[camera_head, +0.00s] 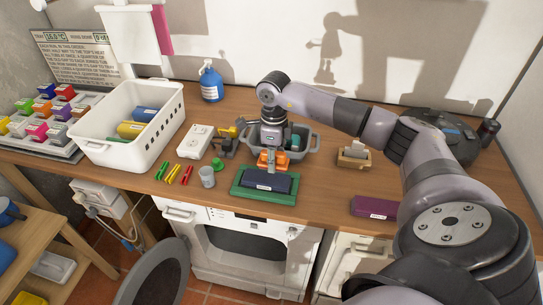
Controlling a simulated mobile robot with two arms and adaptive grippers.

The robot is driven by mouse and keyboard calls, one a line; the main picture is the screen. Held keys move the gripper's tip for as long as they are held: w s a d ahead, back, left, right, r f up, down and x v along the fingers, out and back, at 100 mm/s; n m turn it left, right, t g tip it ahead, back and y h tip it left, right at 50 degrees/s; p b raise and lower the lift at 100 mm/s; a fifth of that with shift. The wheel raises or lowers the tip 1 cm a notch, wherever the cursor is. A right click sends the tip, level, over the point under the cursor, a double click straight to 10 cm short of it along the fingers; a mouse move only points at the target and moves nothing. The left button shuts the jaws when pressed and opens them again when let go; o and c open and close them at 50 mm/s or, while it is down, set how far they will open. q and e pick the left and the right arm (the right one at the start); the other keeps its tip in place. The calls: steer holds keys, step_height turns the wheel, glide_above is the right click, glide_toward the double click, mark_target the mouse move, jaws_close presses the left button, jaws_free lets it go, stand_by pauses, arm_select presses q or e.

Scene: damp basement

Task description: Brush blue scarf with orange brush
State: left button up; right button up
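A dark blue folded scarf (267,181) with a small white label lies flat on a green tray (241,192) near the front edge of the wooden counter. The orange brush (264,160) is just behind the scarf, at the tray's far side. My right gripper (271,158) points down from above and appears shut on the orange brush. The fingers are small here, and I cannot tell whether the brush touches the scarf. My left gripper is not in view.
A grey basket (304,155) stands right behind the gripper. A glass cup (207,177), a white box (195,141) and a white perforated crate (169,120) are to the left. A purple folded cloth (374,208) and a wooden box (354,154) are right. Counter between tray and purple cloth is clear.

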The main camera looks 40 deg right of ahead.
steer(key=shift+r+p, duration=0.55)
steer(key=shift+r, duration=0.75)
